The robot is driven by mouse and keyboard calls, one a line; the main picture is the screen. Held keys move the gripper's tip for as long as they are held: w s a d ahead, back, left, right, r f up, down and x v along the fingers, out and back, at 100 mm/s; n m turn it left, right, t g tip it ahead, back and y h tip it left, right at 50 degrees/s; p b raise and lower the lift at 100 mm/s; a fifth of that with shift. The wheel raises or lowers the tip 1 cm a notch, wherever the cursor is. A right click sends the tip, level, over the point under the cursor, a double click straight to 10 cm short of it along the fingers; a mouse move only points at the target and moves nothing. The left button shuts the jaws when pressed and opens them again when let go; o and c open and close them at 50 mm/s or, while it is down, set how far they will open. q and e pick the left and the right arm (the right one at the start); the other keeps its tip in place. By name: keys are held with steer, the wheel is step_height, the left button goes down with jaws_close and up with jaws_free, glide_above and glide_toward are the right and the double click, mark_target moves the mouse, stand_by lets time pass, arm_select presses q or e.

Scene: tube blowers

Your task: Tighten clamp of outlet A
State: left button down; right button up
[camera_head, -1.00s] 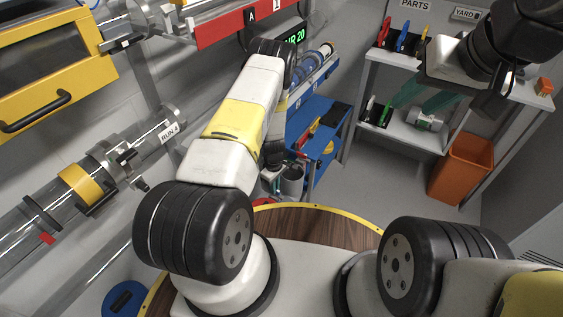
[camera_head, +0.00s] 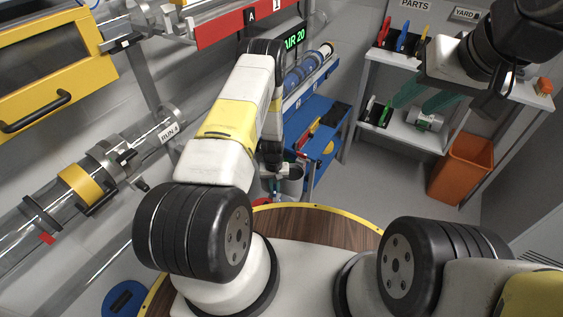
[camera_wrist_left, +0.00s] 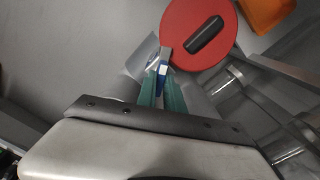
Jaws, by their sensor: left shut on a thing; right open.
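My left gripper (camera_wrist_left: 161,92) points down in the left wrist view, its green fingers closed on a thin blue and white piece (camera_wrist_left: 162,70); what it is I cannot tell. In the head view the left forearm bends down in front of the blue bench, and its fingers are mostly hidden. My right gripper (camera_head: 424,97) is open and empty in front of the parts shelves. A red panel with label A (camera_head: 251,15) is at the top. The clamp of outlet A cannot be clearly made out.
A red disc with a black handle (camera_wrist_left: 204,36) lies below the left gripper. A blue bench (camera_head: 322,135), grey shelves (camera_head: 414,136), an orange bin (camera_head: 461,168) and a clear tube with a yellow band (camera_head: 79,184) stand around. Open floor lies between bench and bin.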

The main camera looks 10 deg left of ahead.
mark_target(275, 188)
arm_select(q)
steer(key=m, duration=0.6)
stand_by(0.6)
steer(key=c, duration=1.5)
jaws_free()
steer(key=shift+o, duration=0.2)
steer(key=shift+r, duration=0.15)
step_height(275, 188, up, 8)
steer(key=shift+f, duration=0.25)
